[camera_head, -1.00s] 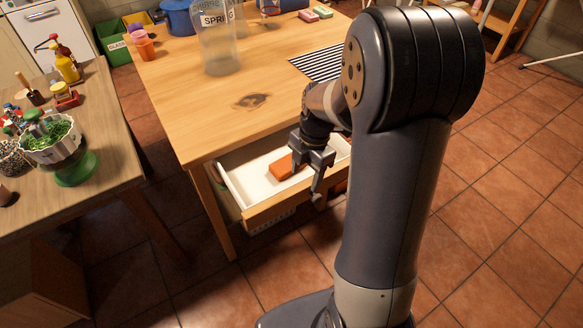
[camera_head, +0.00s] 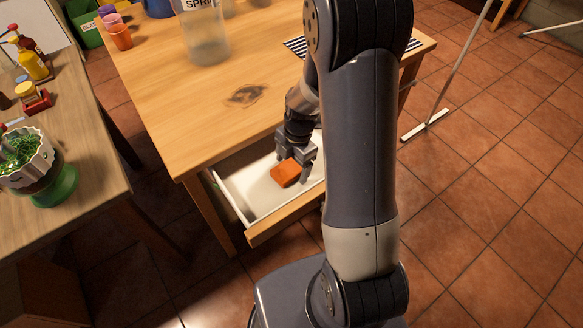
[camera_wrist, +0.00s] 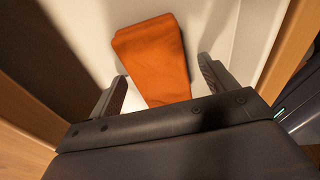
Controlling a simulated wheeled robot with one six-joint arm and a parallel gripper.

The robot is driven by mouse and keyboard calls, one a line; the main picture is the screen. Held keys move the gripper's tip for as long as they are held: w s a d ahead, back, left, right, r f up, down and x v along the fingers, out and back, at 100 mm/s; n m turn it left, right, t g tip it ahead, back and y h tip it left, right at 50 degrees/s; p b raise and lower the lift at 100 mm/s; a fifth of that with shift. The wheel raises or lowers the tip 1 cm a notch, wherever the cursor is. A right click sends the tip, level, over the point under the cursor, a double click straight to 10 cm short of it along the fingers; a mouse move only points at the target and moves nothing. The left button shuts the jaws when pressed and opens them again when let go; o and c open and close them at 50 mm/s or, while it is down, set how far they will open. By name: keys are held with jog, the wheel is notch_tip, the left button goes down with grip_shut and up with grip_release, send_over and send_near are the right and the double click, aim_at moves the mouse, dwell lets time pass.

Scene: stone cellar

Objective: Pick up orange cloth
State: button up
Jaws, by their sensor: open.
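The orange cloth (camera_head: 286,173) is a folded block lying on the white floor of an open table drawer (camera_head: 244,198). In the wrist view the cloth (camera_wrist: 152,58) lies ahead of my gripper, and its near end reaches between the two fingers (camera_wrist: 163,85). In the head view my gripper (camera_head: 293,160) is over the drawer, right at the cloth, with the fingers pointing down. The jaws are open and empty. I cannot tell whether the fingers touch the cloth.
The drawer's wooden front (camera_head: 284,218) and the wooden tabletop (camera_head: 190,110) border the space around my gripper. A side table with a green-footed bowl (camera_head: 50,185) is at left.

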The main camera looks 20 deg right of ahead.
aim_at(292, 166)
jog(key=c, duration=1.1)
jog(key=shift+o, duration=0.2)
jog(key=shift+r, duration=0.1)
notch_tip(292, 166, up, 10)
jog(key=o, duration=0.4)
jog(key=c, duration=0.3)
jog(key=shift+c, duration=0.2)
